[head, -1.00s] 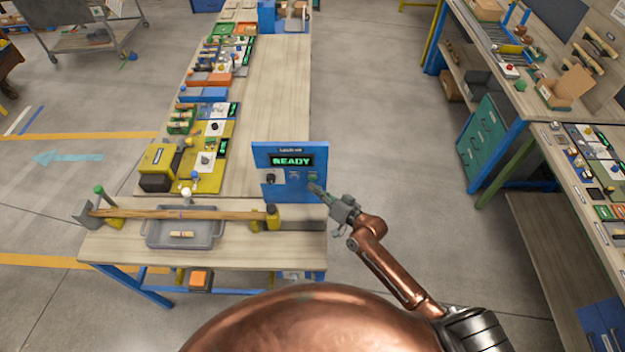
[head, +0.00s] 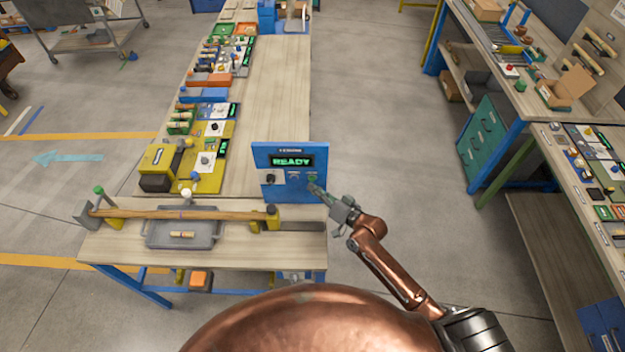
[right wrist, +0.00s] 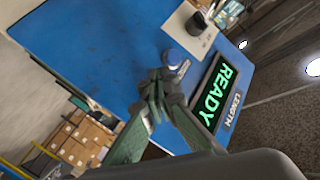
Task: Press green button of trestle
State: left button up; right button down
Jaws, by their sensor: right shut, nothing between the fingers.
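A blue control panel (head: 262,190) stands upright on the near part of the wooden bench. Its display (head: 291,161) reads READY in green. Below the display are a black knob (head: 269,179), a blue button (head: 293,176) and a green button (head: 312,177). My right gripper (head: 314,187) is shut and empty, with its tips at or just in front of the green button; contact cannot be told. In the right wrist view the shut fingertips (right wrist: 157,90) cover the spot where the green button would be, and the blue button (right wrist: 172,57) shows beyond them. My left gripper is not in view.
A turned wood piece (head: 180,214) lies across supports above a grey tray (head: 160,240) on the near bench. Yellow and other coloured stations (head: 210,180) line the bench's left side. A second bench (head: 580,150) stands at right, with open floor between.

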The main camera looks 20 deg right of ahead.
jog(key=shift+w, duration=0.15)
jog(key=shift+w+d, duration=0.1)
jog(key=shift+w, duration=0.2)
jog(key=shift+w+d, duration=0.1)
jog(key=shift+w, duration=0.25)
dwell(0.7)
dwell(0.3)
jog(key=shift+s+a+p, duration=0.2)
jog(key=shift+s+p, duration=0.1)
jog(key=shift+s, duration=0.5)
jog(key=s+p, duration=0.1)
jog(key=s, duration=0.1)
jog(key=s+a+p, duration=0.1)
jog(key=s, duration=0.1)
jog(key=shift+s+a, duration=0.2)
jog(key=shift+s, duration=0.2)
